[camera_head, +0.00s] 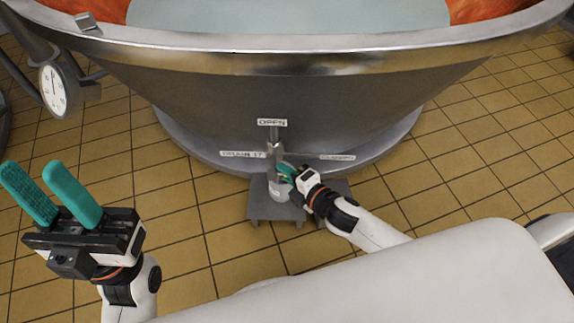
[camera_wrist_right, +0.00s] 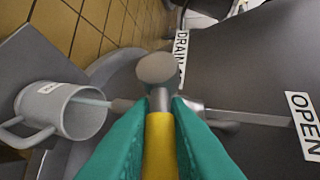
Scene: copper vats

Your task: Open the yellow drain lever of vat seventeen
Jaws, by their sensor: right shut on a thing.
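The copper vat (camera_head: 300,95) has a drain valve low on its front, with an OPEN sign (camera_head: 272,122) above it, a DRAIN 17 sign (camera_head: 241,154) to its left and a CLOSED sign (camera_head: 337,157) to its right. My right gripper (camera_head: 286,172) is at the valve, just below and left of the CLOSED sign. In the right wrist view its teal fingers are shut on the yellow drain lever (camera_wrist_right: 160,148), which runs from a round grey knob towards the camera. In the head view the fingers mostly hide the lever. My left gripper (camera_head: 33,172) is open and empty, away from the vat.
A grey mug (camera_wrist_right: 58,108) stands under the outlet on a low grey stand (camera_head: 262,208). A pale streak (camera_wrist_right: 94,102) runs from the outlet into its mouth. A dial gauge (camera_head: 54,90) is at the left. The tiled floor around is clear.

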